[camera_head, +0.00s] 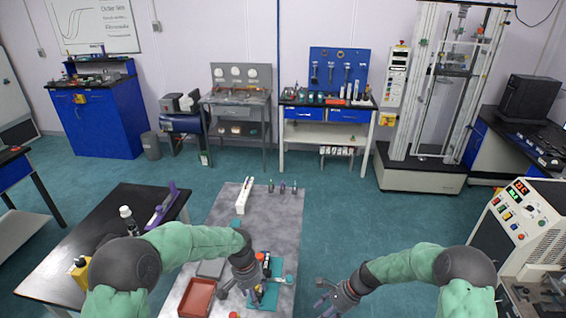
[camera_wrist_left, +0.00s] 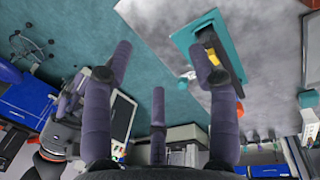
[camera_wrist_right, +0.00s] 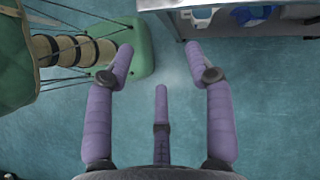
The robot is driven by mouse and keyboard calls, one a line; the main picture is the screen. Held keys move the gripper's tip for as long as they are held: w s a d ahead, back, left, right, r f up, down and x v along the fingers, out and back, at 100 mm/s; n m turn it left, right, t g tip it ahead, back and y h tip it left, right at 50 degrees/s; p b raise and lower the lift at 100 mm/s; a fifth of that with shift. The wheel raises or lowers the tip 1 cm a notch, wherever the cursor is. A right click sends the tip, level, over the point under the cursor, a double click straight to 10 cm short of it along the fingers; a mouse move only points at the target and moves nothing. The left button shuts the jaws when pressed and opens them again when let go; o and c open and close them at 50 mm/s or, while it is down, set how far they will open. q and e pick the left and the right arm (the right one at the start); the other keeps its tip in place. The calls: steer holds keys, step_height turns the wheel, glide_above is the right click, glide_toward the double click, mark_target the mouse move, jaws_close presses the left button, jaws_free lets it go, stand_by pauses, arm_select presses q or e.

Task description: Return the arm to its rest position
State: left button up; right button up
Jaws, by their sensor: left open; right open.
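My left arm reaches in from the left in the head view. Its gripper (camera_head: 238,292) is over the grey-topped table beside the teal tray (camera_head: 289,268), with its fingers spread. In the left wrist view my left gripper (camera_wrist_left: 162,62) is open, with nothing between its purple fingers; the teal tray (camera_wrist_left: 184,42) with a yellow-and-black item lies beyond them. My right gripper (camera_head: 326,296) is right of the table, over the floor. In the right wrist view my right gripper (camera_wrist_right: 161,62) is open and empty above the teal floor.
The grey table (camera_head: 267,222) also bears a red tray (camera_head: 198,298), a white tool (camera_head: 243,196) and small upright items. A black table (camera_head: 75,235) stands left, a control-panel machine (camera_head: 530,215) right. Open floor (camera_head: 370,225) lies between.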

arm_select(q)
steer(key=s+a+f+n+h, duration=0.1)
steer(key=s+f+n+h, duration=0.15)
steer(key=s+f, duration=1)
steer(key=s+a+f+n, duration=0.2)
steer(key=s+f+n, duration=0.4)
steer(key=s, duration=0.8)
arm_select(e)
steer(key=s+a+f+n+h, duration=0.1)
steer(key=s+f+n, duration=0.3)
steer(key=s, duration=0.4)
steer(key=s+f+n+t+h, duration=0.1)
steer(key=s+f+n, duration=0.25)
steer(key=s, duration=0.45)
steer(key=s+a+f+n+h, duration=0.1)
steer(key=s+f+n, duration=0.25)
steer(key=s, duration=0.45)
arm_select(q)
step_height(320, 180, down, 11)
steer(key=w+d+m+b, duration=0.2)
steer(key=b, duration=0.9)
steer(key=shift+w+r+t, duration=0.2)
steer(key=shift+t, duration=0.2)
arm_select(e)
step_height(320, 180, down, 10)
steer(key=w+a, duration=0.1)
steer(key=w, duration=0.1)
steer(key=shift+w+a+n, duration=0.2)
steer(key=shift+n, duration=0.2)
